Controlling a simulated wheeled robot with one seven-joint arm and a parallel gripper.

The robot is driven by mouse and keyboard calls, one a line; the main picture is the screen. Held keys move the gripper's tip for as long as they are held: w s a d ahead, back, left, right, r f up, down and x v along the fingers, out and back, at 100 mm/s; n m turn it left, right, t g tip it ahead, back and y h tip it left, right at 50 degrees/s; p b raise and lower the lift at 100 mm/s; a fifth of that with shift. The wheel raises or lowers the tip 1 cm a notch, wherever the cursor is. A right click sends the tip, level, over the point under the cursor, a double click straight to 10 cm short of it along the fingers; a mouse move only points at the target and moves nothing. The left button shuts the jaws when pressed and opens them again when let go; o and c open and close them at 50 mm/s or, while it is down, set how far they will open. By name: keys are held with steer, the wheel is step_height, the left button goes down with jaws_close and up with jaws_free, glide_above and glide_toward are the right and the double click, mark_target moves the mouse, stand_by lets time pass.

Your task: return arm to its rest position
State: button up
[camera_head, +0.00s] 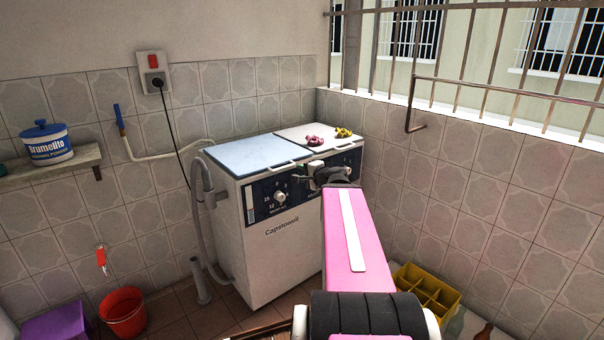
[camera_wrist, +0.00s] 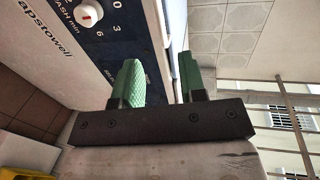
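My pink arm reaches forward from the bottom of the head view towards the front of a white twin-tub washing machine (camera_head: 285,250). My gripper (camera_wrist: 162,72) shows in the wrist view with its two green fingers apart and nothing held between them. The machine's dark control panel and white edge lie beyond the fingers, and the machine (camera_wrist: 75,55) fills the upper left there. In the head view my gripper is small at the arm's far end, in front of the right part of the panel. Whether it touches the machine I cannot tell.
Pink and yellow items (camera_head: 315,140) lie on the machine's right lid. A yellow crate (camera_head: 425,290) stands on the floor right of my arm. A red bucket (camera_head: 123,312) and purple stool (camera_head: 58,322) are at left. A tiled wall and barred window close the right side.

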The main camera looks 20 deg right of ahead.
steer(key=s+a+f+n+g+h, duration=0.1)
steer(key=s+a+f+n+g, duration=0.3)
steer(key=f, duration=0.5)
steer(key=s+a+f+n+g+h, duration=0.2)
steer(key=s+a+f+n+g, duration=0.2)
steer(key=a+f+n+g, duration=0.1)
steer(key=s+a+f+n+g+h, duration=0.1)
steer(key=s+a+f+n+g, duration=0.3)
steer(key=a+f, duration=0.4)
step_height(320, 180, down, 5)
steer(key=shift+s+r+n+g+h, duration=0.2)
steer(key=shift+s+n+g+h, duration=0.2)
steer(key=shift+n+g, duration=0.4)
